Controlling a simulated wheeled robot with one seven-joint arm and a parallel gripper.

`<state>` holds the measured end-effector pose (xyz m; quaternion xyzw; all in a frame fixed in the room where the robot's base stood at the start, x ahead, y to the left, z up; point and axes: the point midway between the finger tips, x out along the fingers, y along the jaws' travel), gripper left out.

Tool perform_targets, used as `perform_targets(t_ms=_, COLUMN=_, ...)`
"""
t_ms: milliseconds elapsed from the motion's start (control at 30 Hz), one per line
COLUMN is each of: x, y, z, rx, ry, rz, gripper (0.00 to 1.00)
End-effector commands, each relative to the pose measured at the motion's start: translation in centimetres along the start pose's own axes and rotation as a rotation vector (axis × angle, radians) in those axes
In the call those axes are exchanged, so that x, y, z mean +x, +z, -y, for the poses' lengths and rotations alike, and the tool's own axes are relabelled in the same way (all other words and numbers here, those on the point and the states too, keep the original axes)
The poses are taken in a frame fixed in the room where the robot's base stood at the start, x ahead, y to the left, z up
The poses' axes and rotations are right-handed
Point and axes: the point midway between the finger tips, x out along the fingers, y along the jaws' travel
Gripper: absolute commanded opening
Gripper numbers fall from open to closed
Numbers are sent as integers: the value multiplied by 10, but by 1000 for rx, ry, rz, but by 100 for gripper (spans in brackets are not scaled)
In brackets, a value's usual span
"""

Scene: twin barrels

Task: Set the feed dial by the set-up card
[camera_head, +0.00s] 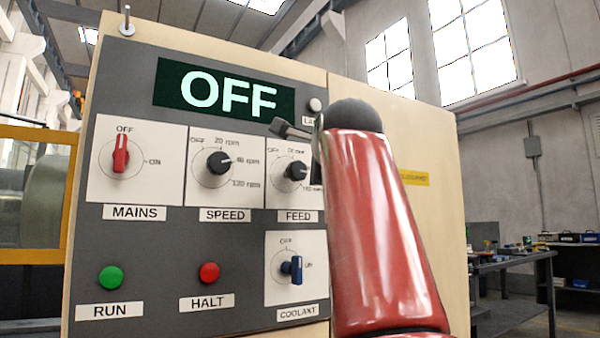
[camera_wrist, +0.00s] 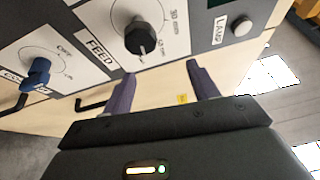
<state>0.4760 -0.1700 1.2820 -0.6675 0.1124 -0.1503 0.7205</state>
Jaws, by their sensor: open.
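The feed dial (camera_head: 295,171) is a black knob with a white mark, on a white plate labelled FEED at the right of the panel. Its mark points right in the head view; my arm covers part of its scale. In the wrist view the feed dial (camera_wrist: 142,40) lies just beyond my fingertips, its mark pointing down in the picture. My gripper (camera_wrist: 160,78) is open and empty, apart from the knob. In the head view it is mostly hidden behind my red arm. I cannot make out a set-up card in either view.
The grey panel also bears a display (camera_head: 225,92) reading OFF, a red mains switch (camera_head: 121,154) at OFF, a speed dial (camera_head: 218,162), RUN (camera_head: 110,277) and HALT (camera_head: 209,272) buttons, and a blue coolant switch (camera_head: 292,268). A workbench (camera_head: 510,262) stands at right.

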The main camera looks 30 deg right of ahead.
Motion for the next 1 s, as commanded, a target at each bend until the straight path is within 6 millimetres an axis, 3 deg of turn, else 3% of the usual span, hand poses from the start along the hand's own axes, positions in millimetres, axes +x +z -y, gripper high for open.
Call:
perform_targets(t_ms=100, x=17, y=-19, z=-13, rx=-220, ry=-139, rz=-31, gripper=59)
perform_targets(t_ms=200, x=24, y=-23, z=-21, rx=-439, ry=-268, rz=-73, gripper=59)
perform_targets(t_ms=500, x=11, y=7, z=-53, rx=-961, ry=-577, rz=-215, gripper=59)
perform_targets(t_ms=767, x=0, y=27, z=-62, rx=-1123, ry=-688, rz=-277, gripper=59)
perform_targets(t_ms=1000, x=25, y=32, z=-38, rx=-1127, ry=-690, rz=-279, gripper=59)
